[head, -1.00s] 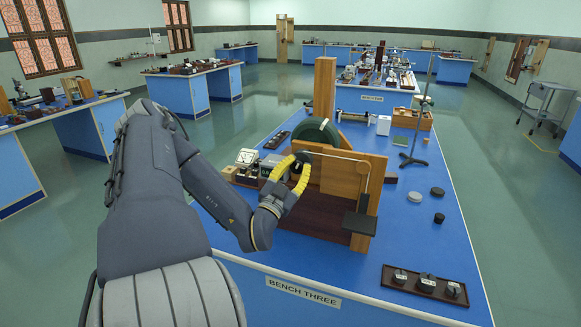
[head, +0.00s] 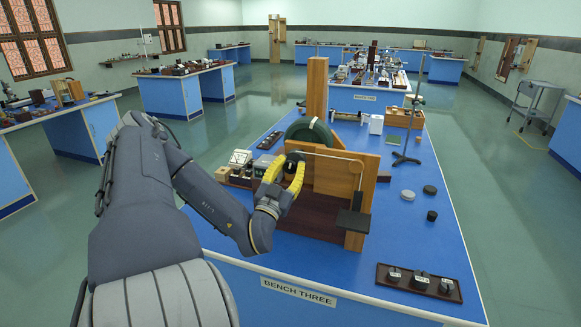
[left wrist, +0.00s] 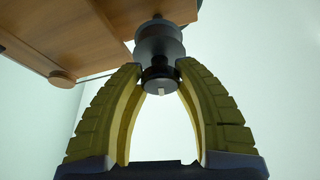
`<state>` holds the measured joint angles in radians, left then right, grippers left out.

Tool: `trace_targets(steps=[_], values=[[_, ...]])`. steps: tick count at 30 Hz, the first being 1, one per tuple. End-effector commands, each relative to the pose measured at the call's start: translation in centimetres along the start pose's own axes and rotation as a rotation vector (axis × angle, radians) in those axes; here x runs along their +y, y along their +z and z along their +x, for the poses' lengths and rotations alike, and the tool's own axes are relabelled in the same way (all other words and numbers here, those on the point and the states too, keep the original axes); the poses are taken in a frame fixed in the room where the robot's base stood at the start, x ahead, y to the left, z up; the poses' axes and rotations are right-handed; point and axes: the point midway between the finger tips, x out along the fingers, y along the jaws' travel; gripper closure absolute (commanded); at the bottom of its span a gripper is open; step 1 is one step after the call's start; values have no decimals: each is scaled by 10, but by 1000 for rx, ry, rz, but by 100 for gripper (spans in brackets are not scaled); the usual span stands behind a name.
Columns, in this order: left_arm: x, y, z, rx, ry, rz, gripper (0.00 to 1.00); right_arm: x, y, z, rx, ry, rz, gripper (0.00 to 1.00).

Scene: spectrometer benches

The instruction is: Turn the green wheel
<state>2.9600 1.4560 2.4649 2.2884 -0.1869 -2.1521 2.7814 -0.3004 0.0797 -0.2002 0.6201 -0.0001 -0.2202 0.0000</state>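The green wheel (head: 325,130) stands upright behind a wooden board (head: 340,175) on the blue bench, its lower part hidden by the board. A dark round knob on a shaft (head: 295,156) sticks out from the board's left side. My left gripper (head: 288,169) is at this shaft, its two yellow fingers on either side of it. In the left wrist view the curved fingers meet the sides of the dark knob (left wrist: 160,75) near their tips, and it appears held between them. My right gripper is out of view.
A cord runs over the board to a hanging dark block (head: 353,220). Small instruments (head: 240,160) stand left of the board.

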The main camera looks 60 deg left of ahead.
Motion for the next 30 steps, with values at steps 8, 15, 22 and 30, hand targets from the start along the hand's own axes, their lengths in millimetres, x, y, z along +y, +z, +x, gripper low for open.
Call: trace_targets(steps=[8, 15, 22, 30], values=[[-1, 0, 1, -1, -1, 2, 42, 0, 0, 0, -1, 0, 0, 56], [-1, 2, 0, -4, -2, 3, 42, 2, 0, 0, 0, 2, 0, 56], [-1, 2, -22, -7, -1, 2, 42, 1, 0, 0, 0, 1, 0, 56], [0, 2, -70, -7, -2, 2, 42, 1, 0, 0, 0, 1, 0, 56]])
